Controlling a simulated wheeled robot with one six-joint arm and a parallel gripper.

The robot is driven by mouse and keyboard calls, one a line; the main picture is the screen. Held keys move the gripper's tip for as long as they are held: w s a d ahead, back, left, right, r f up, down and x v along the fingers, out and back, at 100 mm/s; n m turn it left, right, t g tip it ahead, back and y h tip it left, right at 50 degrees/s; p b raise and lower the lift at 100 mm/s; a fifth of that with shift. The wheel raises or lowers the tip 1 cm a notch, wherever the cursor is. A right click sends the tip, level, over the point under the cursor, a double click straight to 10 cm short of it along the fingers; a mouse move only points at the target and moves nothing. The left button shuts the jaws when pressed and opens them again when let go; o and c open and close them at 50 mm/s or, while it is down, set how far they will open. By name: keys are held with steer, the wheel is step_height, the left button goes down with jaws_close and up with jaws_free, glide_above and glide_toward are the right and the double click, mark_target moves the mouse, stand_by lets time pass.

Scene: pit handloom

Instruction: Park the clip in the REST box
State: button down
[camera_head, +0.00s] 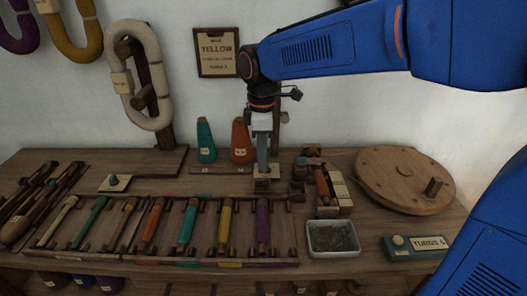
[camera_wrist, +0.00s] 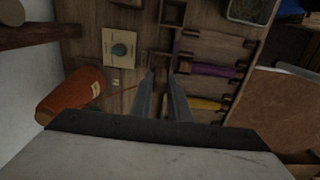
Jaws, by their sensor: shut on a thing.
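My gripper (camera_head: 262,165) points straight down over the middle of the bench, behind the bobbin rack. Its two fingers also show in the wrist view (camera_wrist: 163,82), with a narrow gap between them. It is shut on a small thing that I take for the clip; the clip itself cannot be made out. In the wrist view a pale plate with a dark teal round piece (camera_wrist: 121,48) lies beside the fingers. Small open wooden boxes (camera_wrist: 172,12) are near it; no REST lettering is readable.
An orange cone (camera_head: 240,142) and a teal cone (camera_head: 205,140) stand behind. The bobbin rack (camera_head: 275,257) fills the front. To the right are a metal tray (camera_head: 333,252), a round wooden disc (camera_head: 400,172) and a turns counter (camera_head: 418,247). A yarn hank (camera_head: 140,75) hangs left.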

mark_target(262, 172)
steer(key=shift+f, duration=3.75)
steer(key=c, duration=1.3)
jaws_free()
steer(key=shift+r, duration=0.15)
steer(key=shift+r, duration=3.9)
